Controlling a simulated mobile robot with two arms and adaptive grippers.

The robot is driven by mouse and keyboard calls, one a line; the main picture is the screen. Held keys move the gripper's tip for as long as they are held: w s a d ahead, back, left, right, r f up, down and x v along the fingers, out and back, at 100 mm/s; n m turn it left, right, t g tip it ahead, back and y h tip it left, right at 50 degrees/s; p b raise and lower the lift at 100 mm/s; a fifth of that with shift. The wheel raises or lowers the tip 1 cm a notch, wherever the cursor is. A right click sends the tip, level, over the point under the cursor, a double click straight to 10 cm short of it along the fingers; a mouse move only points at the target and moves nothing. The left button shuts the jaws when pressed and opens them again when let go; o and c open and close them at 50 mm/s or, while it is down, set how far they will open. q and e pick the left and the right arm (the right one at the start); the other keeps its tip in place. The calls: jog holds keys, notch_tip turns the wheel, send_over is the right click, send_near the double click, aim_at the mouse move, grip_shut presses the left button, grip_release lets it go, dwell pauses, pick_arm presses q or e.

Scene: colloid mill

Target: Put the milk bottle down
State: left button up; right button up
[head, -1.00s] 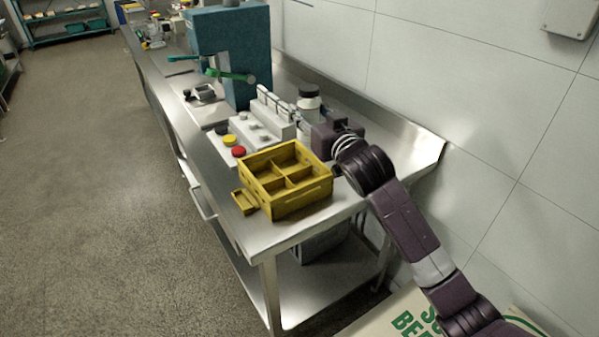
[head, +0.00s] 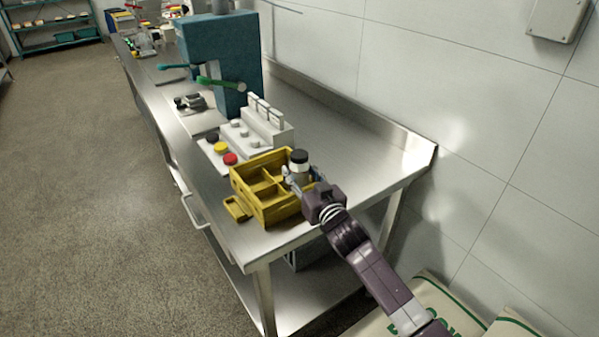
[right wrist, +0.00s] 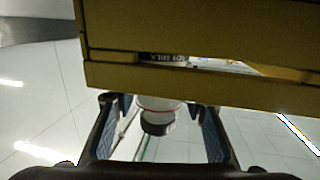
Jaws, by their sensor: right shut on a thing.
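The milk bottle (head: 299,158) has a black cap and a pale body and looks upright in the head view. It stands at the right side of the yellow divided crate (head: 262,210). My right gripper (head: 297,180) is shut on it from the crate's right side. My left gripper is not in view.
The crate sits near the front end of the steel bench (head: 385,155). A panel with black, yellow and red buttons (head: 229,159) and a white switch block (head: 268,122) stand behind it, then the teal mill (head: 222,60). The bench right of these is clear.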

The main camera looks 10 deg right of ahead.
jog(key=o, duration=1.4)
jog(key=shift+c, duration=0.2)
jog(key=shift+s, duration=0.1)
jog(key=v, duration=1.2)
jog(key=shift+b, duration=0.35)
